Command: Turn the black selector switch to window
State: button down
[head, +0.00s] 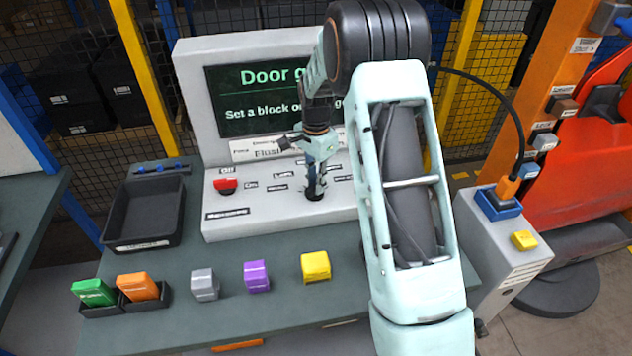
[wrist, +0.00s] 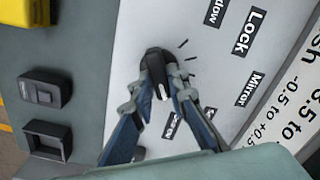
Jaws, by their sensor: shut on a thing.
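The black selector switch (wrist: 155,62) sits on the light panel of the console, with a white mark on its knob and short ticks to its right in the wrist view. My gripper (wrist: 158,84) is shut on the knob, one finger on each side. In the head view my gripper (head: 315,182) reaches down to the switch (head: 314,194) and partly covers it. A label ending in "dow" (wrist: 215,12) is cut off at the top of the wrist view, with the Lock label (wrist: 249,33) and Mirror label (wrist: 250,89) below it. I cannot tell which label the mark points at.
A red knob (head: 226,184) stands left of the switch on the console. The screen (head: 255,100) rises behind. Grey (head: 204,284), purple (head: 256,276) and yellow (head: 315,266) blocks stand in front. A black tray (head: 144,212) lies at left.

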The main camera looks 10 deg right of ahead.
jog(key=shift+n, duration=0.3)
jog(key=n+b, duration=0.2)
jog(key=n, duration=0.3)
jog(key=shift+w, duration=0.1)
jog(key=n, duration=0.3)
jog(key=n+b, duration=0.1)
jog(key=n, duration=0.2)
jog(key=shift+a+n, duration=0.2)
jog(key=shift+n, duration=0.2)
jog(key=n, duration=0.5)
jog(key=shift+a, duration=0.1)
jog(key=n, duration=0.6)
jog(key=shift+a+n, duration=0.1)
jog(key=shift+n, duration=0.2)
jog(key=c, duration=1.9)
grip_release()
